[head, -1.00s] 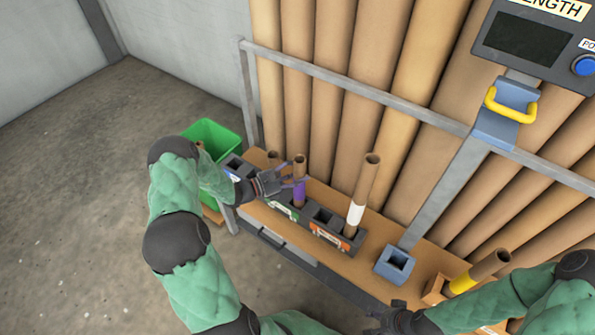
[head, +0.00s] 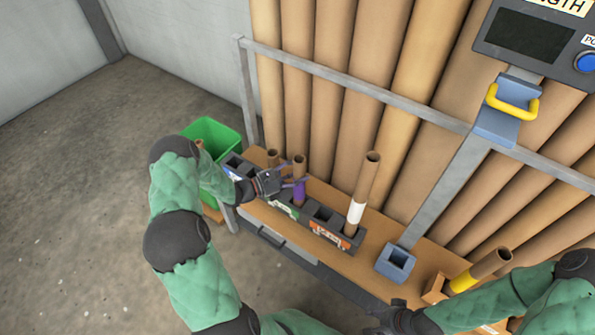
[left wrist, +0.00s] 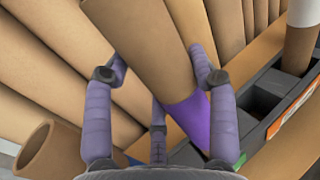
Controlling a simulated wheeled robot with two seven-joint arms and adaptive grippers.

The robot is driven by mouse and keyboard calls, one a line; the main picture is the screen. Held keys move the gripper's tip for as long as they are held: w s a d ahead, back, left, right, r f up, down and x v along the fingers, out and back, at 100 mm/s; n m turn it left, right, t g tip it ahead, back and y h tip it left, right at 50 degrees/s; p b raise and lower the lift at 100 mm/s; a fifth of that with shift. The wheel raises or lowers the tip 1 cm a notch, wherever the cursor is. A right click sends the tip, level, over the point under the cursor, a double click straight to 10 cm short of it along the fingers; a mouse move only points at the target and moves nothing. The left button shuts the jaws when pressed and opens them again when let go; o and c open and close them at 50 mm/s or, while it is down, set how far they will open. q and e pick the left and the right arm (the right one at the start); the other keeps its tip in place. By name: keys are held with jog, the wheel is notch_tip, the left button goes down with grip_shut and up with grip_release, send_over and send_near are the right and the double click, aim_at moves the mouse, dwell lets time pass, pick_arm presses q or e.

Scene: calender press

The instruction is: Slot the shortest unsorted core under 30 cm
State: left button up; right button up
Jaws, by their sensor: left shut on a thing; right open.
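My left gripper (head: 284,185) is shut on a brown cardboard core with a purple band (head: 299,190). The core stands nearly upright at the dark rack's green-labelled section (head: 284,208); its lower end is hidden, so I cannot tell how deep it sits. In the left wrist view the core (left wrist: 150,50) runs between my fingers, its purple band (left wrist: 188,118) low by the rack. A white-banded core (head: 363,190) stands in the orange-labelled section (head: 330,232). My right gripper (head: 385,318) is open and empty at the bottom edge.
A blue square holder (head: 395,262) stands on the wooden bench (head: 378,240). A green bin (head: 212,132) is left of the bench. Another core (head: 273,157) shows behind my left gripper. Large tubes and a grey rail (head: 350,86) line the back.

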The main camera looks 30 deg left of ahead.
pick_arm(q)
jog(key=shift+f+b, duration=0.5)
jog(key=shift+f, duration=1.45)
jog(key=o, duration=1.6)
jog(key=shift+s+a, duration=0.1)
jog(key=v, duration=1.1)
jog(key=shift+s+a, duration=0.15)
jog(key=shift+s, duration=0.2)
